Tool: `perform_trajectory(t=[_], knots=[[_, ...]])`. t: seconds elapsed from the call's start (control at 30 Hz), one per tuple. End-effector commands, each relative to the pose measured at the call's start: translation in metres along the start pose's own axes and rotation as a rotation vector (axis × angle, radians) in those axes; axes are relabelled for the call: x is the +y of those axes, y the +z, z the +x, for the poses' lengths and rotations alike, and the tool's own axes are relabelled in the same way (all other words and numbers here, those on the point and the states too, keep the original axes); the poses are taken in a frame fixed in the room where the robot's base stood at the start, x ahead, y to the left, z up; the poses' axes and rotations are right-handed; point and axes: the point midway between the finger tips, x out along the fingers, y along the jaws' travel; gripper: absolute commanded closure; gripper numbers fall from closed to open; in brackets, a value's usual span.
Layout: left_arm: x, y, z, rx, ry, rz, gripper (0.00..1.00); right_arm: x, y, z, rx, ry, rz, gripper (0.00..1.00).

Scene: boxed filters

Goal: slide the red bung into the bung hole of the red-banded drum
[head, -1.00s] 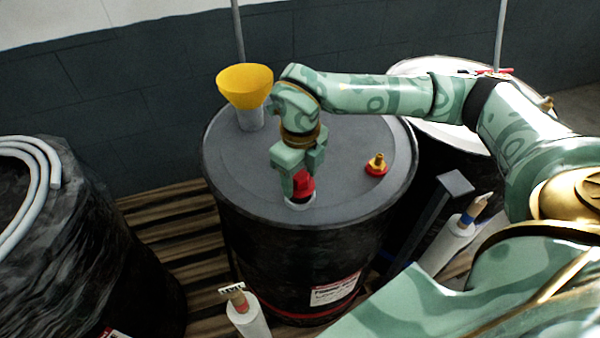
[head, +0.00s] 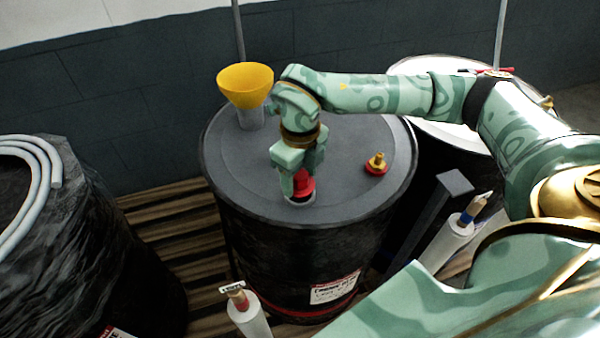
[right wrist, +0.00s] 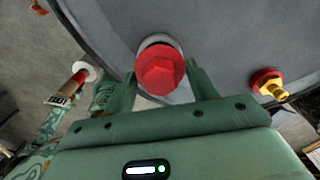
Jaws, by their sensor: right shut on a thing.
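The red bung (head: 304,184) has a hexagonal head and is held between the fingertips of my right gripper (head: 301,178). It also shows in the right wrist view (right wrist: 160,70), with a finger on each side. It is over the pale-rimmed bung hole (head: 300,199) near the front edge of the grey drum lid. The bung covers most of the hole, and I cannot tell how far it sits inside. The dark drum (head: 285,250) has a red band low down and a white label. My left gripper is not in view.
A red and brass fitting (head: 376,164) sits on the lid to the right. A yellow funnel (head: 245,84) stands at the lid's back left. A white-topped drum (head: 440,130) is behind right, a black-wrapped drum (head: 80,240) at left. White tubes stand beside the drum.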

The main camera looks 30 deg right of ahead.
Motion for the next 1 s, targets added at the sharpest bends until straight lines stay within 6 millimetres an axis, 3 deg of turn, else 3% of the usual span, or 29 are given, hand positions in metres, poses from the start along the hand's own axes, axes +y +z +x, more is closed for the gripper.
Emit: perform_trajectory(t=[1.0], knots=[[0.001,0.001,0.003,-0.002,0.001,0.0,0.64,0.0,0.0,0.011,0.0,0.0,0.0,0.65]])
